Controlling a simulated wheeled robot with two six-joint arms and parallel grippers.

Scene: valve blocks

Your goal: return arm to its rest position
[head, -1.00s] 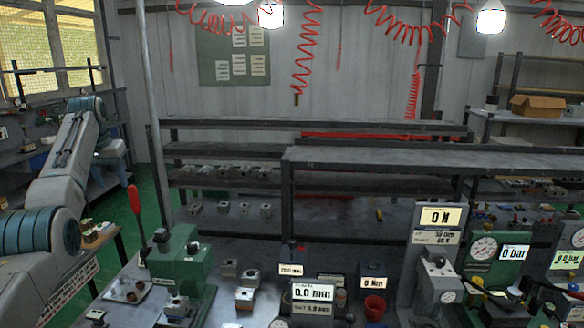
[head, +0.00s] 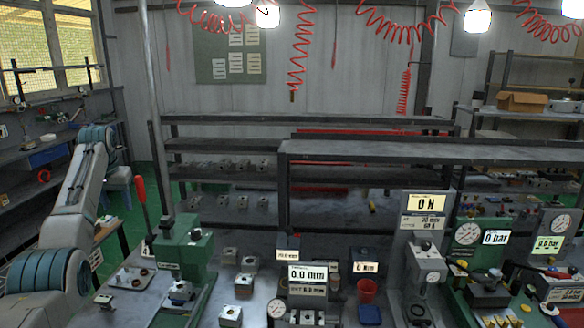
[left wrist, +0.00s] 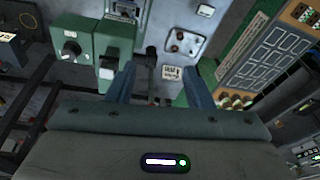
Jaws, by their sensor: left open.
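My left arm (head: 75,195) comes in at the left of the head view, bent at a high elbow; I cannot make out its gripper there. In the left wrist view my left gripper (left wrist: 158,70) has its two blue-grey fingers apart, with nothing seen held between them. Below the fingers in that view are a green block with a round knob (left wrist: 70,48) and a grey plate with small round fittings (left wrist: 185,42). My right arm and gripper are not in view.
A green press (head: 185,250) with a red-handled lever stands near my left arm. Metal blocks (head: 230,315), a 0.0 mm gauge display (head: 307,274) and a red cup (head: 367,290) share the bench. A dark shelf (head: 370,152) crosses behind. Red coiled hoses hang above.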

